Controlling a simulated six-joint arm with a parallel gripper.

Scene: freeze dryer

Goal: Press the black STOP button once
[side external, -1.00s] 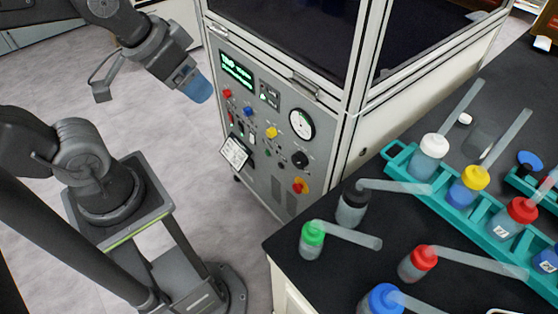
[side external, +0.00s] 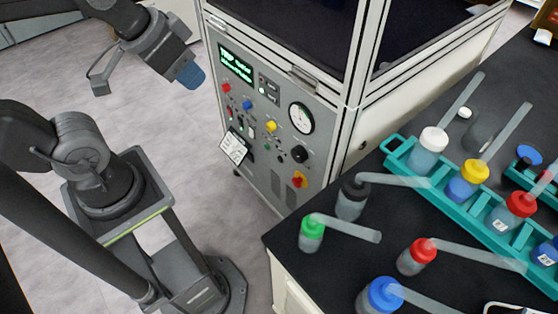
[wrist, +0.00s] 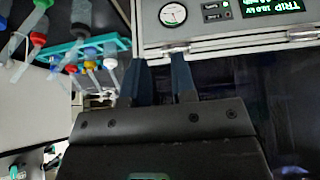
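The control panel (side external: 262,125) of the freeze dryer carries a diagonal row of buttons. A round black knob or button (side external: 300,153) sits at its lower right, above a red-on-yellow one. Smaller buttons form another row; the labels are too small to read, so I cannot tell which is STOP. My gripper (side external: 190,75) hangs in the air left of the panel's display, apart from the panel, with blue fingertips. In the wrist view my gripper (wrist: 158,80) shows two blue fingers with a gap and nothing between them. The lower panel buttons are not visible there.
A green-lit display (side external: 236,64) and a round gauge (side external: 301,118) are on the panel. A small white sign (side external: 233,148) sticks out at its lower left. The black bench (side external: 330,225) at right holds bottles and a teal rack (side external: 400,152). Floor between arm and panel is clear.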

